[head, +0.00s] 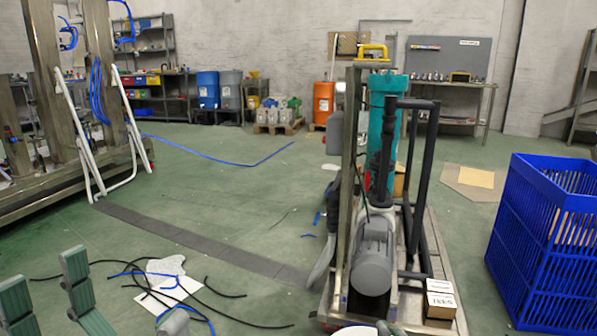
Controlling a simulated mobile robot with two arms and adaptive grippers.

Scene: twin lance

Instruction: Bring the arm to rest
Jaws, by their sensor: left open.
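My left gripper (44,273) shows at the bottom left corner of the head view. Its two green-grey ribbed fingers point up and stand apart, with nothing between them. The rest of my left arm is cut off by the picture edge. My right gripper does not show.
A pump stand with a teal cylinder (382,130) and a grey motor (373,262) stands right of centre. A small box (440,300) sits on its base. A blue slatted crate (545,245) is at the right. Black hoses (225,316) and white paper (170,293) lie on the floor near the gripper.

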